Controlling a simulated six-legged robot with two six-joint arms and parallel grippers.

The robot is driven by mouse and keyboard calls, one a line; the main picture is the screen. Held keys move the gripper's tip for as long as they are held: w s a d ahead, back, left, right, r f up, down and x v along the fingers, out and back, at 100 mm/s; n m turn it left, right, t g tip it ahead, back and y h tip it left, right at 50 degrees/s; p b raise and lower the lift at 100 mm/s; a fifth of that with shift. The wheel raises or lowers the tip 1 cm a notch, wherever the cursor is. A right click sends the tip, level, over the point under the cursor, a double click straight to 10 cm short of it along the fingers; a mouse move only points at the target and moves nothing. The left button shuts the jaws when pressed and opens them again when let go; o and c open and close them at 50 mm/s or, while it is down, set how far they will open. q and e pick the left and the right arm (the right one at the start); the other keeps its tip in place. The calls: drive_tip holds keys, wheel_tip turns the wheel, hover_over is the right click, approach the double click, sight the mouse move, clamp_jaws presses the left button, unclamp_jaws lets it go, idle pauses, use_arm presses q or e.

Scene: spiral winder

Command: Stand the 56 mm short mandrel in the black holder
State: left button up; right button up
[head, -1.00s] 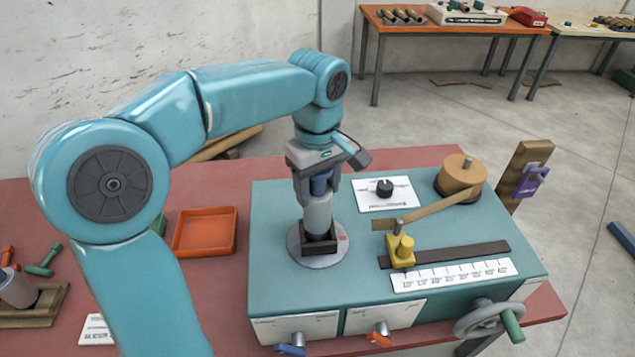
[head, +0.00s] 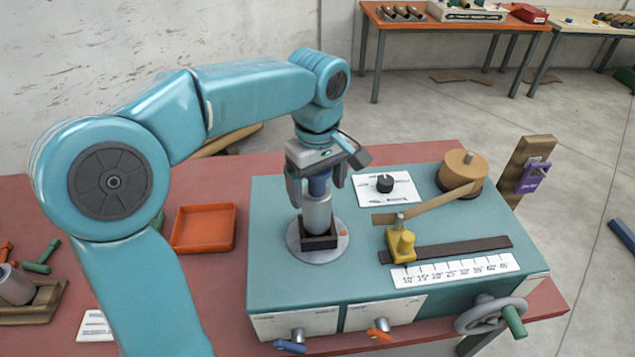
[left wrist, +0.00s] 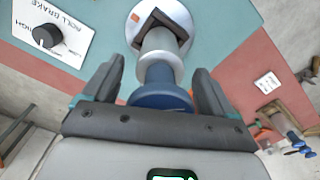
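The short mandrel, a grey cylinder (head: 317,215) with a blue top, stands upright in the black holder (head: 319,241) on a round grey plate. In the left wrist view the mandrel (left wrist: 161,66) points away from me, its foot in the black holder (left wrist: 150,25). I cannot read its size. My left gripper (head: 317,196) is over the mandrel, pointing down. Its fingers are spread on either side of the blue top, and in the left wrist view the gripper (left wrist: 160,80) shows gaps on both sides. My right gripper is out of view.
The holder's plate sits on a teal machine (head: 375,285). To its right are a roll brake dial (head: 385,185), a yellow guide (head: 401,245), an angle scale (head: 455,270) and a tan roll (head: 461,172). An orange tray (head: 204,230) and another grey cylinder in a wooden cradle (head: 45,308) lie left.

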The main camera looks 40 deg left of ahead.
use_arm(q)
wheel_tip(320, 180, up, 16)
drive_tip(key=p, duration=0.2)
drive_tip(key=shift+r+p, duration=0.15)
drive_tip(key=shift+p, duration=0.15)
drive_tip(key=shift+s+a, duration=0.1)
idle(0.7)
